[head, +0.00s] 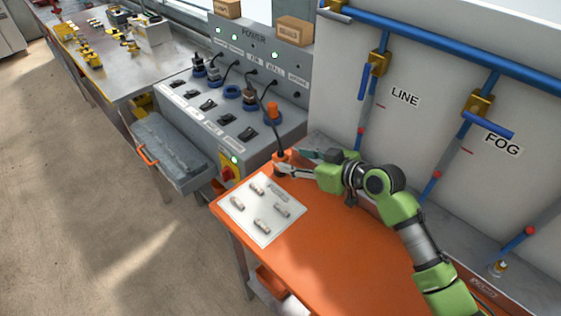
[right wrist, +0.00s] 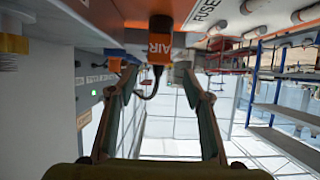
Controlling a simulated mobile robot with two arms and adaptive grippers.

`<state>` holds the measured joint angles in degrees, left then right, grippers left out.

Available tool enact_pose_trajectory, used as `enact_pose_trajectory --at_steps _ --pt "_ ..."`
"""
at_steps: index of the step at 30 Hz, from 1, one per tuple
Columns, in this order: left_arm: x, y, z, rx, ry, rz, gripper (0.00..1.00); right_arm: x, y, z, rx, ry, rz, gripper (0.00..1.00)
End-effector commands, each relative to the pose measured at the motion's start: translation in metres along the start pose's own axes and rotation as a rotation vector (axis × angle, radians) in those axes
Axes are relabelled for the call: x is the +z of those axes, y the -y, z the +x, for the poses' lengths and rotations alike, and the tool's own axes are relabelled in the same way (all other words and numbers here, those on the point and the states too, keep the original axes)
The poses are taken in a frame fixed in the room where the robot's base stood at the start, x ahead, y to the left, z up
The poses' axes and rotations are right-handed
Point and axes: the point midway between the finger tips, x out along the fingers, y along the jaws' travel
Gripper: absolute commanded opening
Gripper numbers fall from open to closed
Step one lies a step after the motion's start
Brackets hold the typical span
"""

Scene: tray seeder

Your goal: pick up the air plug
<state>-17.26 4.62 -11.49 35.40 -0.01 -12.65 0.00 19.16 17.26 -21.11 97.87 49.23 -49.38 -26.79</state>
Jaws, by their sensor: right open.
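The air plug (head: 281,158) is an orange plug at the far corner of the orange table (head: 330,262), with a black cable rising from it toward the power panel. I cannot tell whether either finger touches the plug. My left gripper is not in view.
A white board (head: 285,229) with several small fuse-like parts lies on the table. The grey power panel (head: 285,75) with switches and sockets stands behind. A grey drawer (head: 165,148) sticks out at left. Blue pipes (head: 450,45) run along the right wall.

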Motion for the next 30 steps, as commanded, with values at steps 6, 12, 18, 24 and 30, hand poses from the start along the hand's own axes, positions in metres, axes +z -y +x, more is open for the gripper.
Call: enact_pose_trajectory --at_steps 6,12,18,24,30 --pt "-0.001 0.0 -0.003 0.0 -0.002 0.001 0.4 0.0 -0.001 0.021 0.002 0.0 -0.001 0.46" --pt "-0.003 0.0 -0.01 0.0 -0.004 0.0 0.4 -0.002 0.0 0.035 0.0 0.001 0.001 0.46" --pt "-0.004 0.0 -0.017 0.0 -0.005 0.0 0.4 -0.001 -0.001 0.061 0.001 0.001 0.001 0.46" --pt "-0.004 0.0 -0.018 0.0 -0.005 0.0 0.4 0.0 -0.001 0.074 0.002 0.001 0.0 0.46" --pt "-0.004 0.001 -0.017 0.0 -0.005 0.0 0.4 0.001 -0.001 0.074 0.002 0.0 -0.001 0.46"
